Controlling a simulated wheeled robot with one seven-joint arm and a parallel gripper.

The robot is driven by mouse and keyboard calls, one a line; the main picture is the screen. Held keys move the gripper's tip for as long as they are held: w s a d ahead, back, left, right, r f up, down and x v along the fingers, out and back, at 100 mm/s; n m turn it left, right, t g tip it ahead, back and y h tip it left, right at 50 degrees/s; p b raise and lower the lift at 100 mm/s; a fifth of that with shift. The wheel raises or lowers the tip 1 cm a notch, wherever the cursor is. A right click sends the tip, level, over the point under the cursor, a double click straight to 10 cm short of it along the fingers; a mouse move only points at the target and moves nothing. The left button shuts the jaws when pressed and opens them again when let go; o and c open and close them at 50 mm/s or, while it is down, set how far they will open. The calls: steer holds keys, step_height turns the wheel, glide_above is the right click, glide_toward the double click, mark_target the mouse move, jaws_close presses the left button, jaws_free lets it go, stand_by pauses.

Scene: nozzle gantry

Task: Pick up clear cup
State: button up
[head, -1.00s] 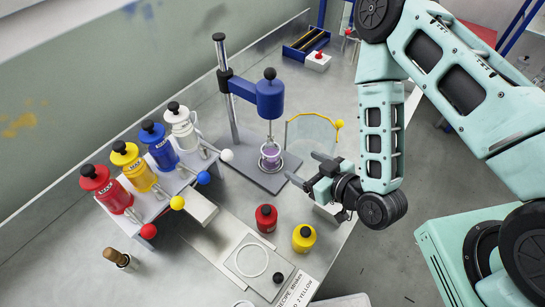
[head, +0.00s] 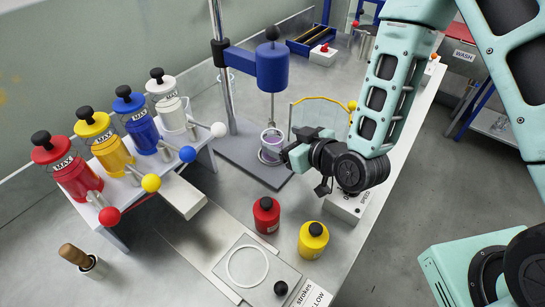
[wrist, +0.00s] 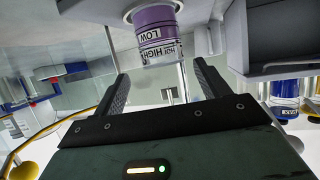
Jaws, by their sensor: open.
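A clear cup (head: 271,140) with purple liquid stands upright on the grey base of the blue mixer stand, under the mixer head. In the wrist view the cup (wrist: 156,32) appears upside down, with LOW and HIGH marks, beyond and between my fingertips. My gripper (head: 288,155) is just right of the cup in the head view and partly overlaps it. In the wrist view my gripper (wrist: 160,85) has its fingers spread, with nothing between them.
The blue mixer head (head: 272,68) hangs above the cup. A clear shield with a yellow edge (head: 325,99) stands close behind my gripper. Red (head: 266,215) and yellow (head: 313,240) bottles stand in front. Several colored dispensers line the left.

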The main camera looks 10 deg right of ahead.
mark_target(266, 135)
steer(key=b, duration=0.1)
steer(key=f+b, duration=0.1)
steer(key=b, duration=0.1)
steer(key=shift+w+a, duration=0.2)
steer(key=shift+w, duration=0.15)
steer(key=shift+b, duration=0.75)
steer(key=shift+w+a+r+b, duration=0.1)
steer(key=shift+w+a+b, duration=0.1)
steer(key=shift+b, duration=0.65)
steer(key=shift+x, duration=2.5)
steer(key=shift+s+a, duration=0.15)
steer(key=c, duration=1.1)
